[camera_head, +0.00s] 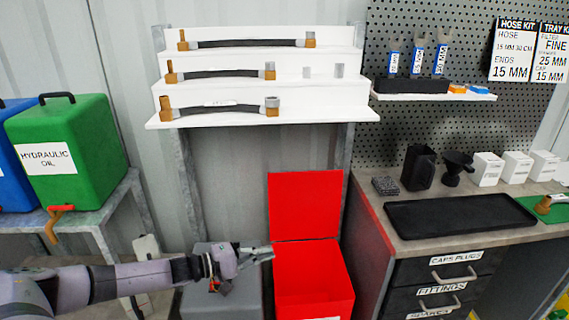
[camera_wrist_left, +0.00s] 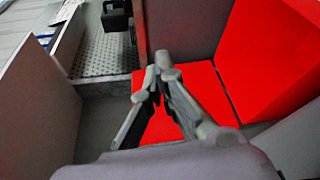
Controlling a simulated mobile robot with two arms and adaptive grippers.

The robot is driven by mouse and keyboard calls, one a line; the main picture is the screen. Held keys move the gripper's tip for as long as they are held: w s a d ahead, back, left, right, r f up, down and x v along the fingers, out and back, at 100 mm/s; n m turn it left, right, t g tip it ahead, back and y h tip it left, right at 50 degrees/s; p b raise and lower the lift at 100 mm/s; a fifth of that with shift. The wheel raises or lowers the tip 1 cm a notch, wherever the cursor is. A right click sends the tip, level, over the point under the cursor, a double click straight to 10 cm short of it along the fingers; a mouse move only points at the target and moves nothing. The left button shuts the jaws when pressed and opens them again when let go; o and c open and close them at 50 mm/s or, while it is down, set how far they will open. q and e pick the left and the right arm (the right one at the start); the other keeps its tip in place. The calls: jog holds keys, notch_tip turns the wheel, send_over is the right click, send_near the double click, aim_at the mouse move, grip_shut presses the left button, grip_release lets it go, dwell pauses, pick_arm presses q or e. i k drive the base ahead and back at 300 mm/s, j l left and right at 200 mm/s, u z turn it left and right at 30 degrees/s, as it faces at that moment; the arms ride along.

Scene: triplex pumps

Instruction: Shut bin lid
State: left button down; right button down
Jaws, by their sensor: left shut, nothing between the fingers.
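The red bin (camera_head: 315,285) stands open on the floor at the lower middle of the head view. Its red lid (camera_head: 305,204) stands upright at the back, hinged along the bin's rear edge. My left gripper (camera_head: 262,254) comes in from the left, with its fingertips by the bin's upper left edge, below the lid. I cannot tell whether they touch it. In the left wrist view the gripper (camera_wrist_left: 160,80) is shut and empty, with red surfaces behind and right of it. Which red surface is lid or bin is unclear there. My right gripper is out of view.
A grey bin (camera_head: 215,295) stands left of the red one, partly behind my arm. A drawer workbench (camera_head: 440,235) with a black tray (camera_head: 460,215) stands close on the right. White stepped shelves (camera_head: 265,118) with hoses hang above the lid.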

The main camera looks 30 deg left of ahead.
aim_at(302, 205)
jog(key=i+j, duration=1)
